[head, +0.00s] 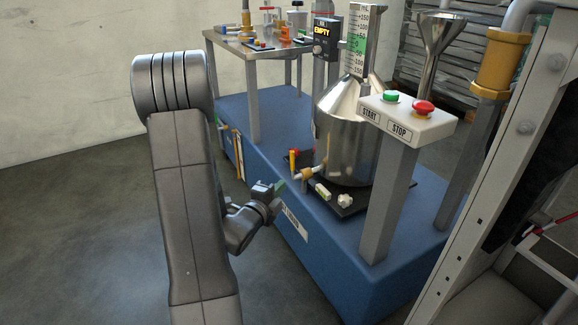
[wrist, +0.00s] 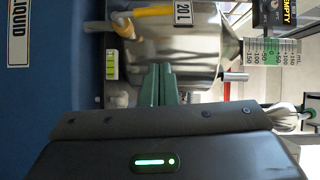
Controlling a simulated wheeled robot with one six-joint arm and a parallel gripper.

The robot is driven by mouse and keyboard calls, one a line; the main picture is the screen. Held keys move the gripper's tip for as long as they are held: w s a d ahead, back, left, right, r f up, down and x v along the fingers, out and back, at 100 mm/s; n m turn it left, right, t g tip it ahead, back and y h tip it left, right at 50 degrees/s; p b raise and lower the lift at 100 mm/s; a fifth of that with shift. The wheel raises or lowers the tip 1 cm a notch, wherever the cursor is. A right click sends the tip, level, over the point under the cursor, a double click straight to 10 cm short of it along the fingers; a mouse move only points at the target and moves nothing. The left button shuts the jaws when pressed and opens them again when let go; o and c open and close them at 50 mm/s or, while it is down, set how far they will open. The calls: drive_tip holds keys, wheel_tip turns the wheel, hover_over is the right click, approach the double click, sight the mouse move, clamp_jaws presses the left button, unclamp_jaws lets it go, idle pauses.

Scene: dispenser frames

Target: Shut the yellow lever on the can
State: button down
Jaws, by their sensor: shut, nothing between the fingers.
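The steel can (head: 345,138) stands on a dark plate on the blue base. Its yellow lever (head: 293,162) stands upright at the tap on the can's lower left side, with a red-orange top. In the wrist view, turned sideways, the lever (wrist: 152,11) shows at the top edge, partly cut off, in front of the can (wrist: 195,45). My gripper (head: 279,187) has green fingers and is below and left of the lever, apart from it. In the wrist view its fingertips (wrist: 161,68) are together and empty, pointing towards the can.
A white box with green START and red STOP buttons (head: 408,116) stands on a grey post right of the can. A metal table (head: 235,44) with small parts is behind. The floor at left is clear.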

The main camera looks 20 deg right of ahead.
sight(292, 168)
drive_tip(key=x, duration=0.4)
drive_tip(key=w+b+x, duration=0.1)
drive_tip(key=x, duration=0.2)
drive_tip(key=a+b+x, duration=0.1)
drive_tip(key=x, duration=0.3)
drive_tip(key=shift+w+d+f, duration=0.2)
drive_tip(key=shift+w, duration=0.25)
drive_tip(key=shift+w+d, duration=0.1)
drive_tip(key=shift+w, duration=0.65)
drive_tip(key=shift+r, duration=0.15)
